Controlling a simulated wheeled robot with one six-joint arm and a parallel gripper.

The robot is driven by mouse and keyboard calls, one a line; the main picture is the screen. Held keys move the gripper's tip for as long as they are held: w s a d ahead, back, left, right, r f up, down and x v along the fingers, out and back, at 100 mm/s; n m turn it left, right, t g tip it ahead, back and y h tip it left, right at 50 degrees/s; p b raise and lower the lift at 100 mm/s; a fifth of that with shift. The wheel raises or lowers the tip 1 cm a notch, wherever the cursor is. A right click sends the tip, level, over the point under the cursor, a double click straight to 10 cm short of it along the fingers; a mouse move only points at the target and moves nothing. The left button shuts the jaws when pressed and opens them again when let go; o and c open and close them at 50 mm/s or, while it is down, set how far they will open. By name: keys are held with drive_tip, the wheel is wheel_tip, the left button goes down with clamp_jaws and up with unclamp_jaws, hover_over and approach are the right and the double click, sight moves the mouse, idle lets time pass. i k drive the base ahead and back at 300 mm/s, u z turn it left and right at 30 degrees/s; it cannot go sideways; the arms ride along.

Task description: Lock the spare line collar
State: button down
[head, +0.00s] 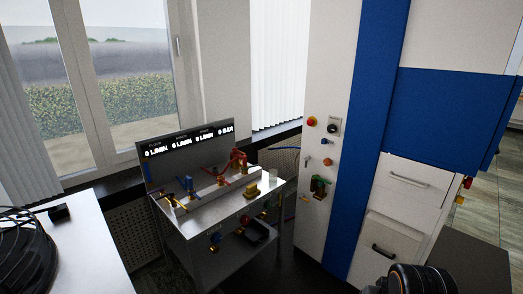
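A small metal bench (205,222) stands left of centre, with coloured line fittings along its top. There are a blue fitting (188,184), a red fitting (238,160) and brass-yellow fittings, one at the left end (172,201). I cannot tell which belongs to the spare line, and the collar and its lock state are too small to make out.
A clear cup (273,176) is on the bench. A white table (85,255) with a black coiled thing (22,262) fills the lower left.

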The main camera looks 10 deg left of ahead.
sight(244, 169)
drive_tip(key=i, duration=1.75)
drive_tip(key=u, duration=1.6)
drive_tip(key=i, duration=1.5)
drive_tip(key=u, duration=0.4)
